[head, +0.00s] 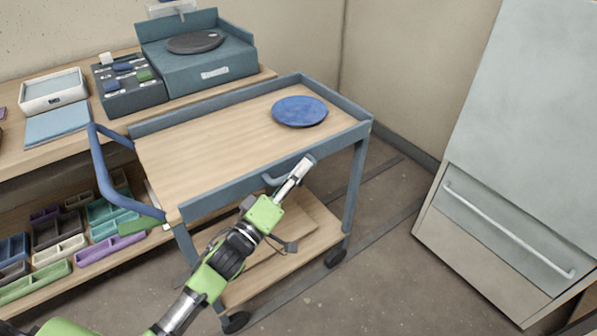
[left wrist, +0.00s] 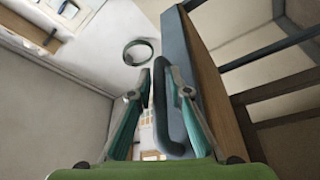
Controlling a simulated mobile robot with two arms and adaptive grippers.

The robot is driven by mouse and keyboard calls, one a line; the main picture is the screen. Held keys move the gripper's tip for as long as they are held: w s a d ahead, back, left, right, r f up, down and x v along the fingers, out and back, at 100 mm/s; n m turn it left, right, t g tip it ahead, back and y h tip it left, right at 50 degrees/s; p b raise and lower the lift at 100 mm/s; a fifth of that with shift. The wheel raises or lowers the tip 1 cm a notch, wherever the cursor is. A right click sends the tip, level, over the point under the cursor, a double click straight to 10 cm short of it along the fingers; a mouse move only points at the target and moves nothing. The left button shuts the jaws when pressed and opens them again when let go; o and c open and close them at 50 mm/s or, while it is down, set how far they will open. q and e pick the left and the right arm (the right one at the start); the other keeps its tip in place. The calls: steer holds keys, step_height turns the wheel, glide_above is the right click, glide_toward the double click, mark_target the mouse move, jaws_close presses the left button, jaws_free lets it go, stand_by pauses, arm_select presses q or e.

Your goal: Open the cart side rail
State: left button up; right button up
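The cart's near side rail (head: 225,195) is a blue-grey strip along the near long edge of the wooden cart top. It stands upright along that edge. A small curved handle (head: 270,181) sticks out from it. My left gripper (head: 300,166) is at this handle, just to its right in the head view. In the left wrist view, my left gripper's (left wrist: 154,78) two fingers are apart, and the dark handle bar (left wrist: 164,115) shows between and beside them. I cannot tell whether they touch it. The right gripper is not in view.
A blue plate (head: 299,111) lies on the cart top. A blue push handle (head: 112,175) is at the cart's left end. A workbench (head: 40,157) with trays and boxes stands behind it. A pale cabinet (head: 510,230) stands at right, with open floor between.

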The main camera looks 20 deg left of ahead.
arm_select(q)
jaws_close()
steer(key=shift+f+m, duration=0.1)
steer(key=shift+m, duration=0.2)
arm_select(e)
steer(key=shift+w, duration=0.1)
arm_select(q)
steer(key=f+m+g+h+b, duration=0.1)
steer(key=m+h+b, duration=0.1)
steer(key=m, duration=0.4)
steer(key=d+f+m+g+h+b, duration=0.1)
steer(key=f+m+h+b, duration=0.1)
steer(key=m+h, duration=0.2)
steer(key=s+f+m+g+h+b, duration=0.1)
steer(key=f+m+h+b, duration=0.1)
steer(key=m, duration=0.8)
steer(key=shift+d+f+g+h+b, duration=0.15)
steer(key=shift+g+h+b, duration=0.15)
steer(key=shift+h+b, duration=0.25)
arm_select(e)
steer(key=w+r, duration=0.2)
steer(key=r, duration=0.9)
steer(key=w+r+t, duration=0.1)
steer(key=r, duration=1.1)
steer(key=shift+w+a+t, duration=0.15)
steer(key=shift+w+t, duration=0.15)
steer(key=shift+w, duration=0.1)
